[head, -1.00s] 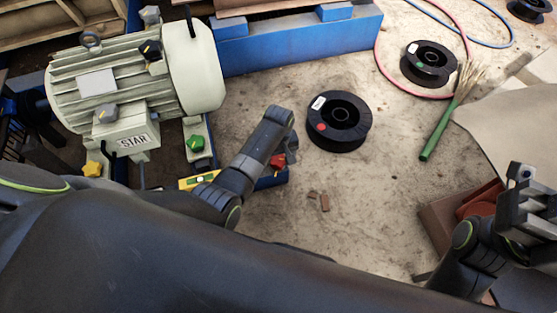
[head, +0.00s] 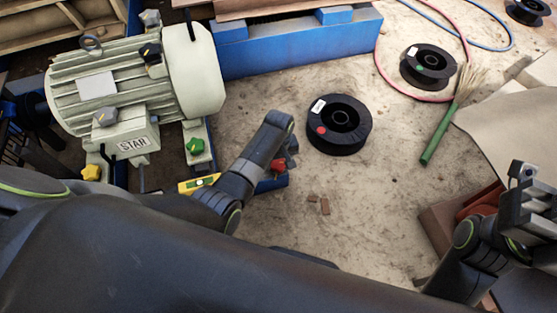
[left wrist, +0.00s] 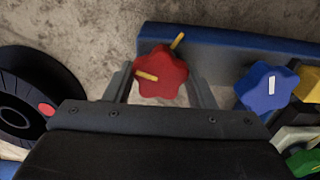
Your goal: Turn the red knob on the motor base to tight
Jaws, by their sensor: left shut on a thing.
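The red knob (left wrist: 163,70) sits at the blue base rail (left wrist: 225,48) in the left wrist view. A yellow bar on its face points left; a separate yellow mark (left wrist: 178,41) shows on the rail at its upper right. My left gripper (left wrist: 162,84) is shut on the red knob, one finger on each side. In the head view the knob (head: 278,165) shows only partly beside my left wrist, and the fingers are hidden there. The motor (head: 135,85) stands at upper left. My right gripper (head: 530,200) is at the right edge, away from the motor; its jaw opening is unclear.
A blue knob (left wrist: 268,88) is close to the right of my fingers. A green knob (head: 195,146), a yellow knob (head: 91,173) and a yellow level (head: 198,183) are near the motor. A black spool (head: 339,125) and a green-handled brush (head: 437,142) lie on the floor.

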